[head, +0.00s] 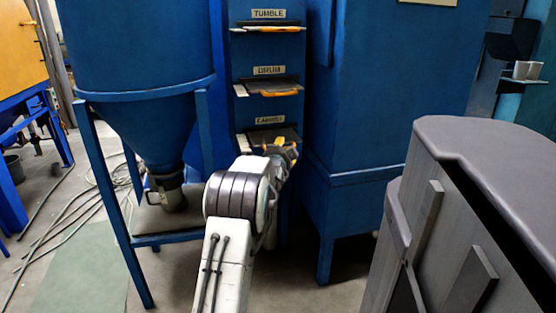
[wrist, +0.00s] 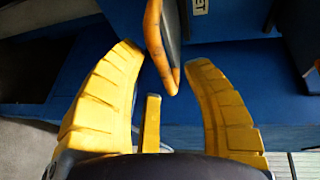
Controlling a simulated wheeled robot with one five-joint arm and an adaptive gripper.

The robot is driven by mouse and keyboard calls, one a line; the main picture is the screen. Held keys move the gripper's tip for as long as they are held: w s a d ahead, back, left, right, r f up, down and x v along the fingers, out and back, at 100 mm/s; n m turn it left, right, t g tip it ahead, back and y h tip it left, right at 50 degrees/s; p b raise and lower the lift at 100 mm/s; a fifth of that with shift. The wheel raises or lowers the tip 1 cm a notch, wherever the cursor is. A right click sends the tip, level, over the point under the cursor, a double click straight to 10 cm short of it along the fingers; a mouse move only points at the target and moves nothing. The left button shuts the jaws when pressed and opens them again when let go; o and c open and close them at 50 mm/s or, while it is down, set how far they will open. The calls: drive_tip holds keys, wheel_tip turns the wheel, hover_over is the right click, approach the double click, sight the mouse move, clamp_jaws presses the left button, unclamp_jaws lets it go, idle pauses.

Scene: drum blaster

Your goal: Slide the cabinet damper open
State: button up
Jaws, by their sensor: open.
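The cabinet damper (head: 262,136) is a dark flat plate in the lowest slot of the blue column, under a white label that seems to read CABINET. In the wrist view its orange-edged handle (wrist: 157,45) comes down from the top and ends between my fingertips. My gripper (head: 284,149) is in front of this lowest slot and hides part of the damper. In the wrist view my gripper's yellow fingers (wrist: 163,62) are spread, one on each side of the handle. The left fingertip is close to the handle; I cannot tell whether they touch.
Two similar dampers sit above, the top one labelled TUMBLE (head: 268,29) and a middle one (head: 270,88). A blue hopper (head: 140,60) on legs stands left. A large blue cabinet (head: 390,90) stands right. A grey box-like unit (head: 450,200) fills the lower right.

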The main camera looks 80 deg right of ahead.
drive_tip(key=a+r, duration=0.2)
drive_tip(key=a, duration=0.9)
idle(0.7)
